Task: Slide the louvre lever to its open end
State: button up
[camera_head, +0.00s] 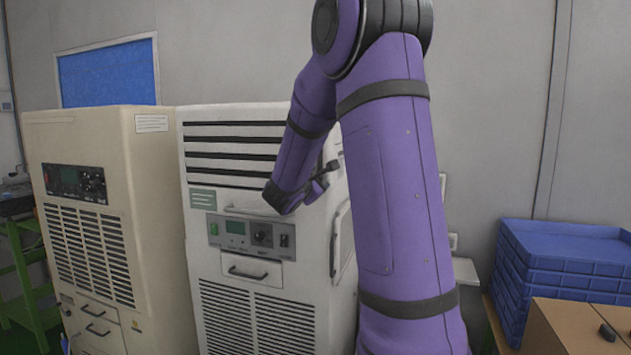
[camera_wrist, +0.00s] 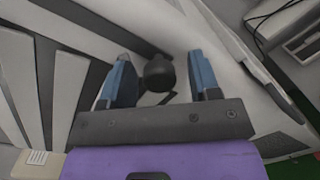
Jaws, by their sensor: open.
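The louvre lever shows in the wrist view as a dark round knob (camera_wrist: 158,73) on the pale machine face, beside the dark louvre slots. My gripper (camera_wrist: 160,62) is open, with one blue-grey finger on each side of the knob in this view. A gap shows between the knob and each finger; I cannot tell the depth between them. In the head view my gripper (camera_head: 318,187) is at the right part of the white machine's (camera_head: 190,165) front, at the lower right of the louvre slots (camera_head: 230,155). My purple arm hides part of that area.
A beige cabinet (camera_head: 150,200) stands close on the left of the white machine. A control panel (camera_head: 250,235) and a drawer handle (camera_head: 247,273) are below my gripper. Blue crates (camera_head: 560,255) and a cardboard box (camera_head: 565,325) are at the right.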

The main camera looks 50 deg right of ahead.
grip_shut()
notch_tip(320, 180, up, 9)
jog(key=shift+r, duration=0.1)
grip_release()
jog(key=v, duration=1)
jog(key=shift+s+a, duration=0.15)
jog(key=shift+a, duration=0.25)
